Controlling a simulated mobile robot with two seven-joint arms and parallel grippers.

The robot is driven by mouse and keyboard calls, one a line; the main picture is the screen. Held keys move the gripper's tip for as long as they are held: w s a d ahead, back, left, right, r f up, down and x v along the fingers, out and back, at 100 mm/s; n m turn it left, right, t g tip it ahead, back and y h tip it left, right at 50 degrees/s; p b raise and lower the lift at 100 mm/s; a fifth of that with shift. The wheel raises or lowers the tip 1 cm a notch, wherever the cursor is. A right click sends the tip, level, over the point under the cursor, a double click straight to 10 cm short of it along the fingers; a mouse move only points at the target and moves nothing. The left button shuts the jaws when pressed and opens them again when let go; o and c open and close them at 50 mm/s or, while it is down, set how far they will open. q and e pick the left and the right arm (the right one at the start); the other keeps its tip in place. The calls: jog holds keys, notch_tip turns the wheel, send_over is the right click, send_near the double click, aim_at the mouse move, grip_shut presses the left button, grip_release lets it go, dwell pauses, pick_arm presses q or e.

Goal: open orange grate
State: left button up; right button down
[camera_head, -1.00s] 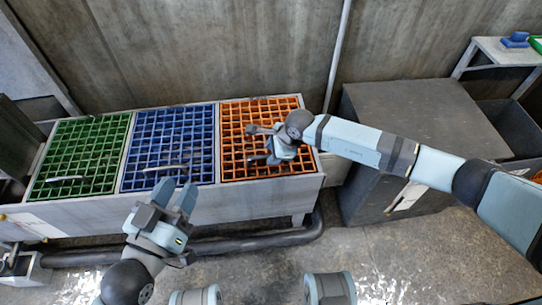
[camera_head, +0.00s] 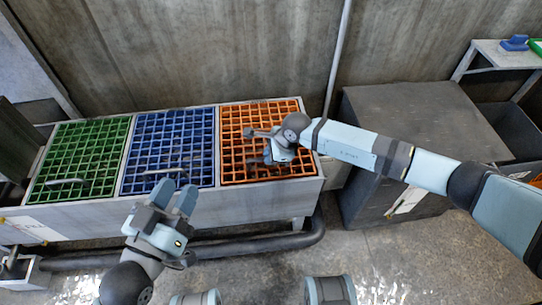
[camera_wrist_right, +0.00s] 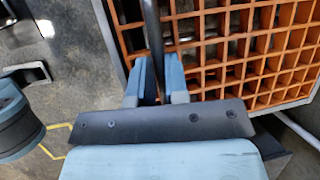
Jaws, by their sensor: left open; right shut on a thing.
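The orange grate (camera_head: 238,160) is the right-hand one of three grates on the long grey bin. It looks flat, level with its frame. My right gripper (camera_head: 268,152) is over its front half, and the wrist hides part of the lattice and the grate's handle. In the right wrist view, my right gripper (camera_wrist_right: 160,82) is shut on a dark bar (camera_wrist_right: 152,35), which looks like the handle, beside the orange lattice (camera_wrist_right: 215,50). My left gripper (camera_head: 176,196) is open and empty in front of the blue grate.
A blue grate (camera_head: 180,135) and a green grate (camera_head: 85,150), each with a pale handle, lie to the left. A dark grey box (camera_head: 420,110) stands right of the bin, under my right arm. A pipe (camera_head: 270,243) runs along the floor. The floor in front is partly clear.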

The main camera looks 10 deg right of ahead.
pick_arm(q)
notch_tip(320, 180, down, 4)
jog(key=a+g+y+p, duration=0.2)
jog(key=shift+d+r+t+h+b, duration=0.3)
jog(key=shift+r+t+h+b, duration=0.05)
jog(key=shift+r, duration=0.25)
jog(key=shift+d+r+t+h+b, duration=0.3)
jog(key=shift+r, duration=0.3)
jog(key=shift+d+r+t+h+b, duration=0.3)
jog(key=shift+r+t+h+b, duration=0.05)
jog(key=shift+r, duration=0.25)
pick_arm(e)
jog(key=w+r+g, duration=0.2)
jog(key=w+r, duration=0.2)
jog(key=r, duration=0.4)
jog(key=w+r+m+g, duration=0.1)
jog(key=w+r+g, duration=0.2)
jog(key=w+r, duration=0.2)
jog(key=shift+w+r, duration=0.25)
jog(key=shift+r, duration=1.4)
